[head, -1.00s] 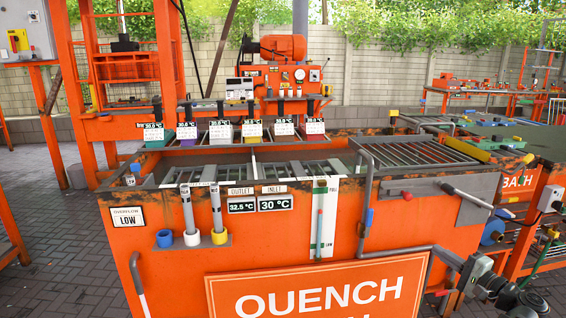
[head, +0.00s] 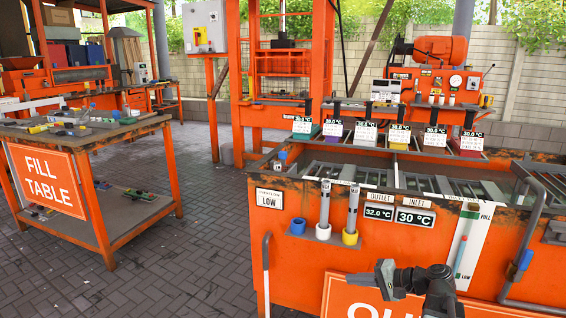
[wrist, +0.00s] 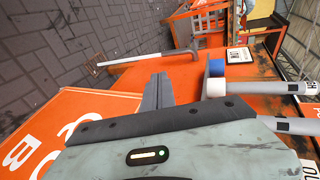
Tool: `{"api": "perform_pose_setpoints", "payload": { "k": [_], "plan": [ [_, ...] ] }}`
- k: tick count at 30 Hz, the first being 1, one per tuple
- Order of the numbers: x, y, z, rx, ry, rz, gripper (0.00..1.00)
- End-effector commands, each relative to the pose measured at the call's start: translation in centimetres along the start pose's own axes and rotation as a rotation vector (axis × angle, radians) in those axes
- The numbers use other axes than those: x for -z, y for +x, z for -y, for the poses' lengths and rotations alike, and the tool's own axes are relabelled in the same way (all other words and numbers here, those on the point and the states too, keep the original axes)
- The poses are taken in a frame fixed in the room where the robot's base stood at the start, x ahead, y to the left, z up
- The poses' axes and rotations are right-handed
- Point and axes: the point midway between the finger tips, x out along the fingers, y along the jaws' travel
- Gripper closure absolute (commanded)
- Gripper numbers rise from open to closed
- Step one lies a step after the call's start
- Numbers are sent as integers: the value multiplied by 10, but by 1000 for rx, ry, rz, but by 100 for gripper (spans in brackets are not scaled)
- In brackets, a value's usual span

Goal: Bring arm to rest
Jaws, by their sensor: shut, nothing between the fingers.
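My gripper (head: 386,276) shows at the bottom of the head view, in front of the orange quench bath (head: 385,262). In the wrist view its fingers (wrist: 157,92) are together, with nothing between them. The orange side of the bath lies beyond them. The quench sign (head: 345,298) is partly hidden behind my arm in the head view. I cannot tell the exact gap between my gripper and the bath wall.
The fill table (head: 150,212) stands at left, with clear paving between.

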Motion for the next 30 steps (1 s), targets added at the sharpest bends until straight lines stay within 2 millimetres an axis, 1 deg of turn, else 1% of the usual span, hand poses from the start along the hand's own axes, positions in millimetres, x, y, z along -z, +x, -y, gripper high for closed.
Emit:
{"api": "perform_pose_setpoints", "payload": {
  "k": [1, 2, 3, 4, 6, 7, 9, 12, 14, 16, 17, 18, 20, 22, 23, 24, 29, 30],
  "plan": [
    [-29, 39, 2, -66, -45, 75, 100],
    [-44, 58, 0, -109, -72, 113, 100],
    [-64, 80, -3, -167, -110, 161, 100],
    [-78, 95, -6, -209, -138, 193, 100],
    [-108, 122, -14, -305, -204, 259, 100],
    [-119, 131, -18, -346, -232, 282, 100],
    [-142, 147, -28, -440, -298, 331, 100],
    [-169, 160, -46, -588, -399, 388, 100],
    [-178, 160, -60, -687, -459, 407, 100],
    [-175, 150, -75, -800, -514, 409, 100],
    [-170, 142, -83, -849, -528, 403, 100],
    [-162, 129, -92, -914, -545, 393, 100],
    [-150, 111, -104, -1012, -571, 379, 100],
    [-136, 88, -116, -1127, -600, 368, 100],
    [-137, 82, -97, -1118, -600, 375, 100],
    [-138, 76, -84, -1115, -599, 375, 100],
    [-138, 59, -43, -1112, -598, 374, 100],
    [-138, 54, -31, -1112, -598, 374, 100]
  ]
}}
